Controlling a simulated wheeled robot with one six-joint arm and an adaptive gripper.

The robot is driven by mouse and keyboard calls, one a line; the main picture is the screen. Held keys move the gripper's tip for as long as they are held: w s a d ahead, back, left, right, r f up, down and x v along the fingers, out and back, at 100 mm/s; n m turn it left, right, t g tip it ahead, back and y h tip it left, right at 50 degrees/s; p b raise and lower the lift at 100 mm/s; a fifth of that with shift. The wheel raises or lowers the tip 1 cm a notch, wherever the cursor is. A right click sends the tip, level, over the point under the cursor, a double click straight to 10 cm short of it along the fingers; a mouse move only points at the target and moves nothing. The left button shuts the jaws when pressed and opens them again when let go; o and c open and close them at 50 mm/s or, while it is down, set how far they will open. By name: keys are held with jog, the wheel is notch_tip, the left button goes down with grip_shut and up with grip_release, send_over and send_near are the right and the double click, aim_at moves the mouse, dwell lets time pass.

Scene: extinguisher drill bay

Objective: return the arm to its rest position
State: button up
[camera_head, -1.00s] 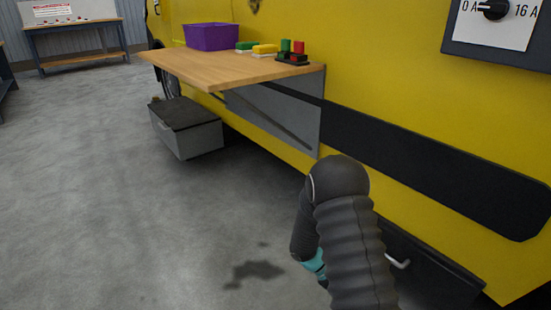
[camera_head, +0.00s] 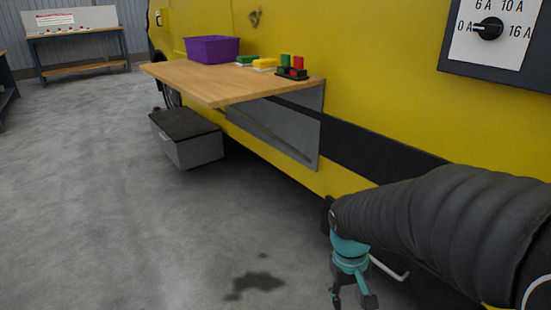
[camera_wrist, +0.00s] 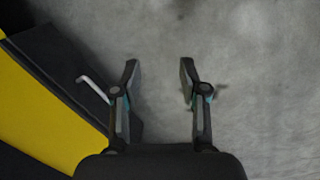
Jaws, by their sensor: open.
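My arm comes in from the right edge of the head view, covered in a dark ribbed sleeve. My gripper (camera_head: 352,298) hangs below its end, pointing down, with a teal body. In the wrist view my gripper (camera_wrist: 160,78) shows two dark fingers set wide apart, open and empty, with grey concrete floor between them. The yellow vehicle (camera_head: 390,90) stands close beside the arm. A bent pale handle (camera_head: 388,268) on the vehicle's lower side is just right of the gripper, and the handle also shows left of the fingers in the wrist view (camera_wrist: 92,88).
A wooden fold-out shelf (camera_head: 225,84) holds a purple bin (camera_head: 212,50) and several coloured blocks. A grey step box (camera_head: 187,140) is under it. A dial panel (camera_head: 493,40) is at upper right. A workbench (camera_head: 80,42) stands far back. The floor (camera_head: 110,230) at left is clear.

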jog(key=s+r+m+t+p, duration=0.1)
jog(key=s+r+t, duration=0.2)
jog(key=r, duration=0.4)
jog(key=s+r+m+t+y+p, duration=0.1)
jog(key=s+r+t, duration=0.2)
jog(key=s+r, duration=0.2)
notch_tip(320, 180, up, 3)
jog(key=shift+r, duration=0.1)
dwell(0.4)
